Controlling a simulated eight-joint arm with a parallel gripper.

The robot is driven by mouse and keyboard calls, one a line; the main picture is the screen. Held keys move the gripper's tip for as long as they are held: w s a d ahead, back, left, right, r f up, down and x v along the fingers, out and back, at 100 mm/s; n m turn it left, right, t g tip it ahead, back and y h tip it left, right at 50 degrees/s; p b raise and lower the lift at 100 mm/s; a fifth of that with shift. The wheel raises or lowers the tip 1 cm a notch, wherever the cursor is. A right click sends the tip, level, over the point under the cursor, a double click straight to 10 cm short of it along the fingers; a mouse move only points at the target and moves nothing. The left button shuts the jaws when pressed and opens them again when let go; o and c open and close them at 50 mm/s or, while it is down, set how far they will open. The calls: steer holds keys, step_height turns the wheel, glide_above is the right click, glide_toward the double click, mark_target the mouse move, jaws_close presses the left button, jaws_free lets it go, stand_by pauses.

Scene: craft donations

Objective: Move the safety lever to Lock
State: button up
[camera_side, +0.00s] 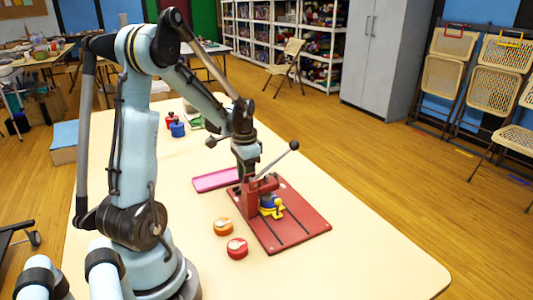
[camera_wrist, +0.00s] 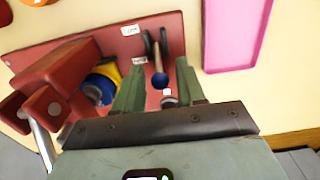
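A red press stands on a red base plate (camera_side: 303,224), which also shows in the wrist view (camera_wrist: 60,50). In the wrist view a short lever with a dark blue ball knob (camera_wrist: 160,80) lies over the plate. It appears to be the safety lever. Two small white labels, an outer one (camera_wrist: 130,30) and an inner one (camera_wrist: 139,60), sit beside it; their text is too small to read surely. My gripper (camera_wrist: 159,66) is open, its two green fingers on either side of the knob, with visible gaps. In the side view the press and arm hide the lever.
A long press handle (camera_side: 275,160) slants up right beside my wrist. A yellow and blue part (camera_side: 271,206) sits at the press. A pink tray (camera_side: 216,180), an orange jar (camera_side: 222,226) and a red jar (camera_side: 237,248) are nearby. The table's front right is clear.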

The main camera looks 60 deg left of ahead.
steer(key=c, duration=0.7)
steer(key=shift+s+r, duration=0.25)
steer(key=shift+s, duration=1.4)
